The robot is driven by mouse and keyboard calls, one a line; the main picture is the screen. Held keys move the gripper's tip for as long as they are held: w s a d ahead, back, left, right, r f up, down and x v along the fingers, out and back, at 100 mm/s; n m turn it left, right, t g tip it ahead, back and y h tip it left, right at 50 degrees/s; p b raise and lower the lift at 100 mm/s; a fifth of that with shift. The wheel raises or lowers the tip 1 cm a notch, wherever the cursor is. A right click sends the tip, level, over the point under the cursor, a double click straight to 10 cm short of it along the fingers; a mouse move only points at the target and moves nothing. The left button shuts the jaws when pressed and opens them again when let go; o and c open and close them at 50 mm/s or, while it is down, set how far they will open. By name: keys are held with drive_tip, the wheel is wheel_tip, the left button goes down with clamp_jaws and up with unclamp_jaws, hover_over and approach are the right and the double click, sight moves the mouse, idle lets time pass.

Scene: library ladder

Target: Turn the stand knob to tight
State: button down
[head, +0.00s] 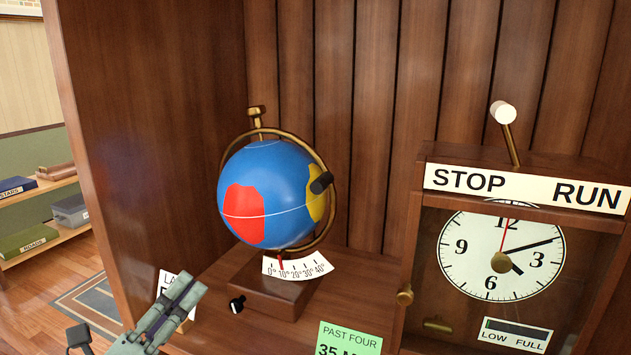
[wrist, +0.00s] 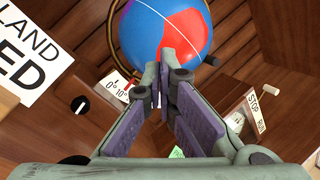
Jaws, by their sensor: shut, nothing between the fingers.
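The stand knob (head: 237,304) is small and black with a white mark, on the front left of the globe's wooden base (head: 285,305). It also shows in the wrist view (wrist: 81,105), left of my fingers. The blue globe (head: 264,195) sits tilted in a brass ring above the base; a scale card (head: 300,267) from 0° to 40° has a red pointer near 10°. My gripper (head: 188,287) is shut and empty, left of the knob and apart from it. In the wrist view its fingertips (wrist: 160,85) meet below the globe. No tight or loose label is readable near the knob.
A clock cabinet (head: 417,270) with a STOP/RUN lever (head: 508,130) stands at the right. A green card (head: 349,340) is in front of the base. A white sign (wrist: 30,55) is partly hidden behind my gripper in the head view. A wooden side wall (head: 150,130) rises at the left.

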sight(195, 347)
drive_tip(key=f+g+y, duration=0.1)
drive_tip(key=f, duration=0.2)
drive_tip(key=w+a+f+n+g+y, duration=0.1)
drive_tip(key=f, duration=0.2)
drive_tip(key=w+a+f+n+g+y, duration=0.1)
drive_tip(key=f, duration=0.3)
drive_tip(key=shift+w, duration=0.2)
drive_tip(key=shift+w+d+f, duration=0.1)
drive_tip(key=shift+w+f, duration=0.05)
drive_tip(key=shift+w, duration=0.05)
drive_tip(key=shift+r+p+x, duration=0.2)
drive_tip(key=shift+p+x, duration=0.25)
drive_tip(key=shift+x, duration=2.7)
drive_tip(key=shift+d, duration=0.15)
drive_tip(key=shift+d+r+p, duration=0.15)
drive_tip(key=shift+r+p, duration=0.05)
drive_tip(key=shift+p, duration=1.85)
drive_tip(key=shift+w+d+f+p, duration=0.1)
drive_tip(key=shift+w+p, duration=0.05)
drive_tip(key=shift+p, duration=0.2)
drive_tip(key=shift+f, duration=0.2)
drive_tip(key=shift+r+p, duration=0.15)
drive_tip(key=shift+p, duration=0.3)
